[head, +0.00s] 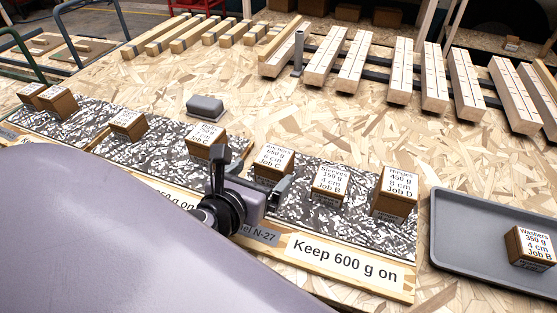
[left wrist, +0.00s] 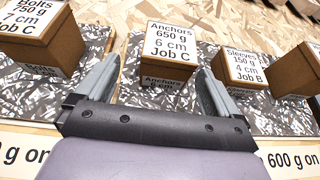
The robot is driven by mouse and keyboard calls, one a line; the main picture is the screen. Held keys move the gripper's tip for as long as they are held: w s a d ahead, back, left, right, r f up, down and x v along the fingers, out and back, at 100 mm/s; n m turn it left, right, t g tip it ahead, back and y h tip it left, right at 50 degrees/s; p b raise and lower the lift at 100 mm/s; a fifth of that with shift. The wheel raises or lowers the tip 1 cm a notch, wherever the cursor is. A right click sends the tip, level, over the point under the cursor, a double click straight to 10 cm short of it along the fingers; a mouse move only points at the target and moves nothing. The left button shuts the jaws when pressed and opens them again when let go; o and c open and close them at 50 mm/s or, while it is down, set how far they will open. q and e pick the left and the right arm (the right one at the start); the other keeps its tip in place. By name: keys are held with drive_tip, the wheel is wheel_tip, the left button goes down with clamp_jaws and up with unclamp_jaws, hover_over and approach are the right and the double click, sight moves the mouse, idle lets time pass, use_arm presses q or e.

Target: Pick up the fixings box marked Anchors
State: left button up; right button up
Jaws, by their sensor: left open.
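The Anchors box (head: 272,166) is a small brown box with a white top label reading Anchors, 650 g, 6 cm, Job C. It stands upright on the grey mottled mat, between the Bolts and Sleeves boxes. It shows whole in the left wrist view (left wrist: 168,60). My left gripper (head: 249,170) is open just in front of it. In the left wrist view the two fingers (left wrist: 160,82) point towards the box, one on each side, with nothing held. Whether the fingertips reach beside the box is hard to tell. My right gripper is not in view.
The Bolts box (head: 206,139) is left of Anchors; the Sleeves box (head: 330,184) and Hinges box (head: 395,192) are right. A grey tray (head: 470,257) holds the Washers box (head: 530,247). A sign (head: 345,258) reads Keep 600 g on. Bare board lies behind the mat.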

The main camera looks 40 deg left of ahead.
sight(275, 165)
use_arm(q)
drive_tip(key=shift+w+f, duration=0.2)
drive_tip(key=shift+w, duration=0.2)
drive_tip(key=shift+w+f, duration=0.1)
drive_tip(key=shift+w, duration=0.25)
drive_tip(key=x, duration=0.4)
drive_tip(key=shift+w+d+b, duration=0.15)
drive_tip(key=shift+d+b, duration=0.05)
drive_tip(key=shift+b, duration=0.1)
drive_tip(key=c, duration=1.5)
drive_tip(key=shift+c, duration=0.6)
drive_tip(key=shift+r, duration=0.3)
